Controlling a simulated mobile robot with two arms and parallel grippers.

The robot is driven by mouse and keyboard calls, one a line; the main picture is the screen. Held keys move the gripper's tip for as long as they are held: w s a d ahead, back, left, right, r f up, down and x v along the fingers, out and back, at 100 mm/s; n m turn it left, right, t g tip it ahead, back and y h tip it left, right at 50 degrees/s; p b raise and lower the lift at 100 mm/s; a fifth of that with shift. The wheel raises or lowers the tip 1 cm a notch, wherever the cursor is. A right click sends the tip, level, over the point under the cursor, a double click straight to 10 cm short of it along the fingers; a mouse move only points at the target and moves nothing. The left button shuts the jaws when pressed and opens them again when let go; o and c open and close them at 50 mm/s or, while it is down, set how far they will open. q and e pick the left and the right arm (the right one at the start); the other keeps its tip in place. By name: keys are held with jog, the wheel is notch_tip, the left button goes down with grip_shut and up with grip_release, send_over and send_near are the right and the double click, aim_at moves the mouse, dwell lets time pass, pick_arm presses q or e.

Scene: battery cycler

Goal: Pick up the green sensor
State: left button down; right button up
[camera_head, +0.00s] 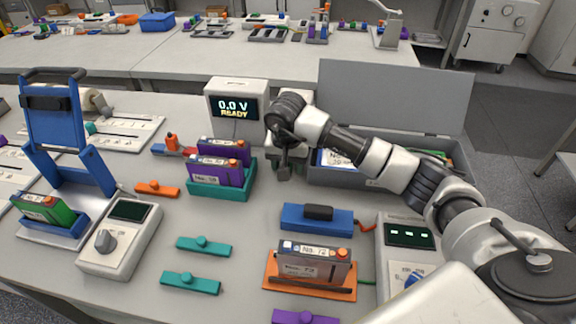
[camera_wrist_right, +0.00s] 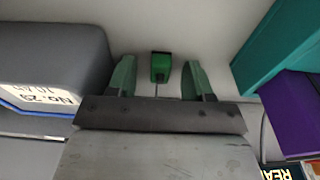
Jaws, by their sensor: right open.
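The green sensor (camera_wrist_right: 160,66) is a small green block with a thin dark stem or cable, seen in the right wrist view. It appears between the two fingers of my right gripper (camera_wrist_right: 160,82), with a gap on both sides. The fingers are open and do not touch it; I cannot tell how far it is from them in depth. In the head view my right gripper (camera_head: 284,165) points down in front of the voltage display unit, and I cannot make out the sensor there. My left gripper is not in view.
The display unit (camera_head: 237,86) reads 0.0 V READY. A teal holder (camera_head: 222,192) with purple modules stands left of my right gripper. A grey open case (camera_head: 395,95) stands to its right. A blue block (camera_head: 316,219) lies in front. Bare table (camera_head: 255,225) separates them.

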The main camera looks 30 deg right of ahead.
aim_at(288, 165)
jog(key=shift+c, duration=1)
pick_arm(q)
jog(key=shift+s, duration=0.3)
pick_arm(e)
grip_shut()
pick_arm(q)
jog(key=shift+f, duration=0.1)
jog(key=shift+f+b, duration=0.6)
jog(key=shift+b, duration=0.05)
pick_arm(e)
notch_tip(288, 165, up, 10)
